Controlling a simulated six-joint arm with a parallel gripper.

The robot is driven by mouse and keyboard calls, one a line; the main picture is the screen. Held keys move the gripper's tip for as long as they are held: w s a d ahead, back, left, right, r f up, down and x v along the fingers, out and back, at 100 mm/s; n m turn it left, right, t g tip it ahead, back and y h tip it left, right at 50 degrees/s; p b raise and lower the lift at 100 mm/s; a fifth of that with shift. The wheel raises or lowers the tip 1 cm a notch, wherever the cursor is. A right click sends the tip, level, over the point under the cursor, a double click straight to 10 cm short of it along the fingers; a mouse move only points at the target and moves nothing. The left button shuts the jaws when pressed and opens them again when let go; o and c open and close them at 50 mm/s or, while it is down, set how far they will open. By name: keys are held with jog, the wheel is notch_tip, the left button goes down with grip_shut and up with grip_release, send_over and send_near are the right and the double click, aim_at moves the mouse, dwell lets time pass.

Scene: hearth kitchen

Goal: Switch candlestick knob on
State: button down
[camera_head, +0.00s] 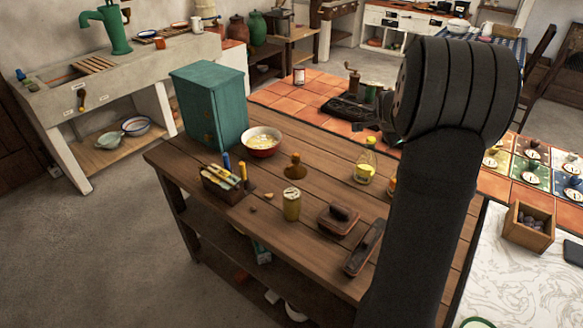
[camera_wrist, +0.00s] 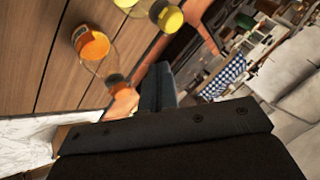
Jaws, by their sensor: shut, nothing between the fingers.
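I cannot make out a candlestick or its knob for certain in either view. Several coloured tiles (camera_head: 531,172) with small round fittings lie on the tiled counter at the right of the head view; they are too small to tell what the fittings are. In the head view my arm covers the right middle, and my fingers cannot be clearly made out there.
A wooden box (camera_head: 528,227) stands on the pale patterned top at the right. A concrete sink stands at the left.

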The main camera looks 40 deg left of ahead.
jog(key=s+a+r+n+t+y, duration=0.1)
jog(key=s+a+r+n+y, duration=0.25)
jog(key=a+n, duration=0.4)
jog(key=s+a+r+n+y, duration=0.3)
jog(key=s+a+n+y, duration=0.15)
jog(key=n, duration=0.65)
jog(key=s+a+f+n+g+y, duration=0.1)
jog(key=s+a+n+g, duration=0.15)
jog(key=s+n, duration=0.2)
jog(key=s+a+f+n+g, duration=0.1)
jog(key=s+f+n+g, duration=0.1)
jog(key=s+n+g, duration=0.3)
notch_tip(320, 180, down, 11)
jog(key=s+t, duration=0.1)
jog(key=t, duration=0.1)
jog(key=shift+a+r+m, duration=0.15)
jog(key=shift+r+m, duration=0.05)
jog(key=shift+m, duration=0.1)
jog(key=shift+t, duration=0.25)
